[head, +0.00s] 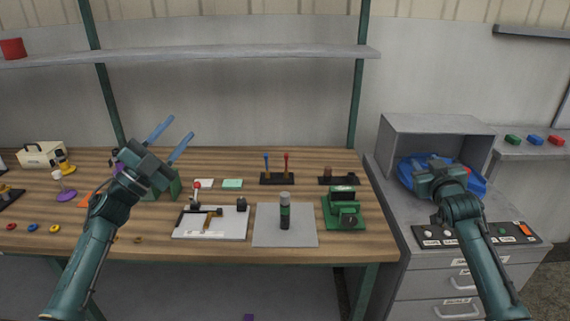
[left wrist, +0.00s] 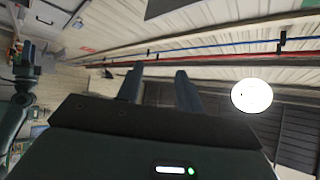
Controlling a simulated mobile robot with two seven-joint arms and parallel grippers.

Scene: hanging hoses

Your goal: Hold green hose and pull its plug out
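No green hose and no plug can be made out in either view. My left gripper (head: 181,127) is raised above the left part of the workbench, its two blue fingers apart with nothing between them. In the left wrist view the same gripper (left wrist: 157,82) points up at the ceiling, its fingers spread and empty. My right gripper (head: 437,179) is at the right, in front of the grey open box; its fingers are hidden by its own body. A blue line (left wrist: 240,43) and a red line (left wrist: 225,57) run along the ceiling; I cannot tell if they are hoses.
The wooden workbench (head: 335,250) holds a white tray (head: 228,232), a grey mat (head: 266,238) with a dark bottle, and a green machine (head: 345,210). A grey shelf (head: 230,54) spans above. The grey box (head: 437,124) holds something blue (head: 475,183). Space above the bench's middle is free.

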